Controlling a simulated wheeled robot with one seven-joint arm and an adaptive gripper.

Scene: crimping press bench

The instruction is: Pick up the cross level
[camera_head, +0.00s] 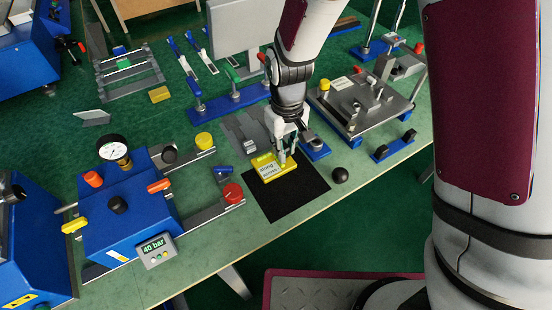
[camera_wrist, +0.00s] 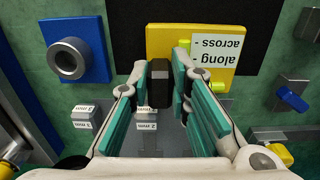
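The cross level looks to be the yellow block (camera_head: 281,172) on the black mat, with a white label reading "along" and "across". It also shows in the wrist view (camera_wrist: 160,42), where green vial-like parts are partly hidden by my right finger. My gripper (camera_head: 286,155) is at its right side, pointing down. In the wrist view my gripper (camera_wrist: 160,70) has its fingers apart. A dark upright post (camera_wrist: 160,88) stands between them, overlapping the block's near edge, with gaps on both sides. I cannot tell whether the post belongs to the block.
A black mat (camera_head: 295,203) lies under the block. A black ball knob (camera_head: 340,175) sits to its right. A blue block with a round socket (camera_wrist: 75,62) and grey blocks marked in mm (camera_wrist: 85,115) are close by.

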